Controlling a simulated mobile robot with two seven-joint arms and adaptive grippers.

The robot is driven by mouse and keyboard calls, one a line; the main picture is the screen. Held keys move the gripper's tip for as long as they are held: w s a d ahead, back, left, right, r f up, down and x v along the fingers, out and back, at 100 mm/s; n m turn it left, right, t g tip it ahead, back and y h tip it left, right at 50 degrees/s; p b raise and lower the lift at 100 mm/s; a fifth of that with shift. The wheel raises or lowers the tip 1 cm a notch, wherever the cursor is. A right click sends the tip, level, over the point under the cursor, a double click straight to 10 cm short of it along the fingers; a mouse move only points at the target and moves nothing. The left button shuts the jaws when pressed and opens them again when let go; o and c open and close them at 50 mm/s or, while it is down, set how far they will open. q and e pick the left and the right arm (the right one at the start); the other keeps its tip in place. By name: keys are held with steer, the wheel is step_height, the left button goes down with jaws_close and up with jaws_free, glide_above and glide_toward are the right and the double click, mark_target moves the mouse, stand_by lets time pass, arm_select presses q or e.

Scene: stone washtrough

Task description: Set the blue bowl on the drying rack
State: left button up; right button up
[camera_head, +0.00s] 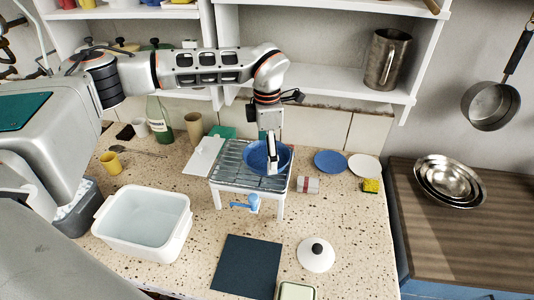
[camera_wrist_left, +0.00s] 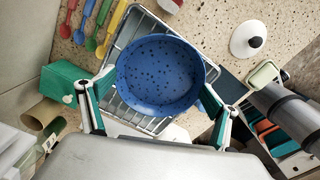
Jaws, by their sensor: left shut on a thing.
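The blue bowl (camera_head: 257,160) is at the drying rack (camera_head: 228,178), over the right part of its wire top. In the left wrist view the speckled inside of the bowl (camera_wrist_left: 160,75) faces the camera, and the rack's wires (camera_wrist_left: 118,108) show around it. My left gripper (camera_head: 272,160) points down at the bowl and is shut on it. The wrist view shows its fingers at either side of the bowl (camera_wrist_left: 150,98). I cannot tell whether the bowl's underside touches the wires. My right gripper is not in view.
A white basin (camera_head: 143,228) stands front left of the rack. A metal can (camera_head: 308,185), a blue plate (camera_head: 330,162), a white plate (camera_head: 364,167) and a sponge (camera_head: 371,186) lie to the right. A dark mat (camera_head: 246,267) and a white lid (camera_head: 316,255) are in front. The shelf (camera_head: 330,82) hangs behind.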

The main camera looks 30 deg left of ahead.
arm_select(q)
steer(key=shift+f, duration=0.4)
steer(key=shift+f, duration=0.15)
steer(key=o, duration=1)
steer(key=shift+o, duration=0.2)
step_height(320, 180, up, 12)
